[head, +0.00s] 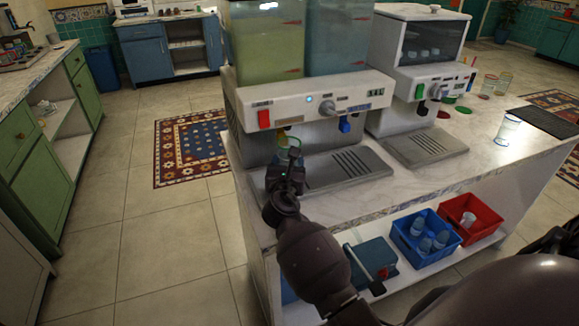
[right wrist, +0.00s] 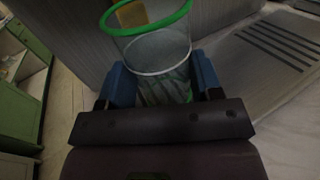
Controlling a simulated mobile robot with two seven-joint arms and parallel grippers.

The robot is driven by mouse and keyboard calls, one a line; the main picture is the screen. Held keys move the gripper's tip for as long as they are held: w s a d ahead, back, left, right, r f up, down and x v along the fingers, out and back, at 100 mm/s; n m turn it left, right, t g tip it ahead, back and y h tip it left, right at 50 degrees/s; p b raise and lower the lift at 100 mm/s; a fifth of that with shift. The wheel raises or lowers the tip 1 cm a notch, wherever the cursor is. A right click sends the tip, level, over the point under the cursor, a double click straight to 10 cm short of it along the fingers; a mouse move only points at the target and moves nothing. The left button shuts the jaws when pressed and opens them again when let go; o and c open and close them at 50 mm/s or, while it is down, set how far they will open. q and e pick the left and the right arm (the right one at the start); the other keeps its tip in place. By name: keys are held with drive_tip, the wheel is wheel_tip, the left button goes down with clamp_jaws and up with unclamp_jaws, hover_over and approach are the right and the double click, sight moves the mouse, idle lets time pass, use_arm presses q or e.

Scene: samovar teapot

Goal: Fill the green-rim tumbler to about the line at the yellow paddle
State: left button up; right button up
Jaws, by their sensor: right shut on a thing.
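The green-rim tumbler (right wrist: 160,52) is clear, with a green band at its mouth and a pale ring lower on its wall. My right gripper (right wrist: 162,88) is shut on it, with a blue-padded finger on each side. In the head view, the right gripper (head: 287,178) holds the tumbler (head: 294,153) at the left dispenser's front, below the yellow paddle (head: 281,136). In the wrist view, the yellow paddle (right wrist: 131,14) shows behind the tumbler's mouth. I cannot tell whether liquid is inside. My left gripper is not in view.
The left dispenser has a yellow-green tank (head: 265,40), a blue tank (head: 338,38), a red switch (head: 264,119), a blue paddle (head: 345,124) and a drip tray (head: 350,165). A second dispenser (head: 416,80) stands to its right. Blue (head: 408,248) and red (head: 484,228) bins sit on the shelf below.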

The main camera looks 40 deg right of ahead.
drive_tip(key=shift+w+d, duration=0.1)
drive_tip(key=shift+w, duration=0.4)
drive_tip(key=shift+w+d, duration=0.1)
drive_tip(key=shift+w, duration=0.35)
idle(0.6)
idle(0.8)
idle(0.8)
